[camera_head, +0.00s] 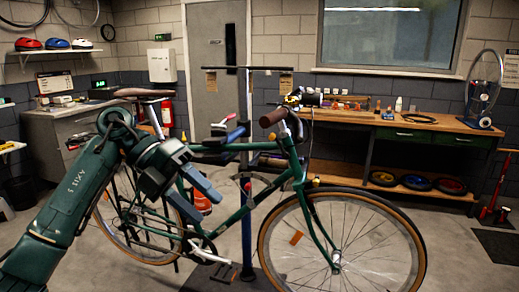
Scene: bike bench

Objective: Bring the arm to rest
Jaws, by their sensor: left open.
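My left arm comes in from the left, and my left gripper (212,213) ends in two blue fingers that are spread apart. I cannot tell whether a finger touches the frame. My right gripper is not in view.
The bicycle is at a repair stand (247,240), its front wheel (338,257) at the lower right. A wooden workbench (440,126) with tools stands behind, and a grey cabinet (72,130) at the left.

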